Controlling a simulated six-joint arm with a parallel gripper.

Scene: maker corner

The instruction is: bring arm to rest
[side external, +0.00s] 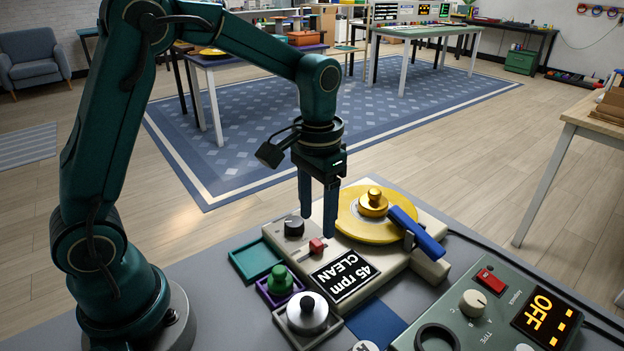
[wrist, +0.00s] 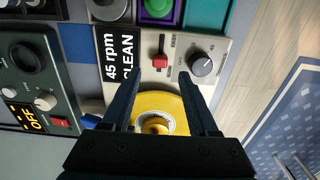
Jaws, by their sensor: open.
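My gripper (side external: 318,205) is open and empty. Its two dark fingers point down above the left part of the beige record player (side external: 420,262). In the wrist view my gripper (wrist: 166,92) has its fingers spread apart, with the yellow record (wrist: 172,104) showing between them. A gold weight (side external: 373,203) sits at the centre of the yellow record. A blue tonearm (side external: 416,228) lies at the record's right side. A red slider (side external: 317,245) and a dark knob (side external: 294,226) are on the player's left part. Its display (side external: 345,274) reads "45 rpm CLEAN".
A teal tray (side external: 255,260), a purple tray with a green knobbed piece (side external: 280,281) and a tray with a silver knobbed piece (side external: 307,313) stand at the player's near left. A grey-green device (side external: 497,308) reading "OFF" is at right. Black cables (side external: 520,268) run behind it.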

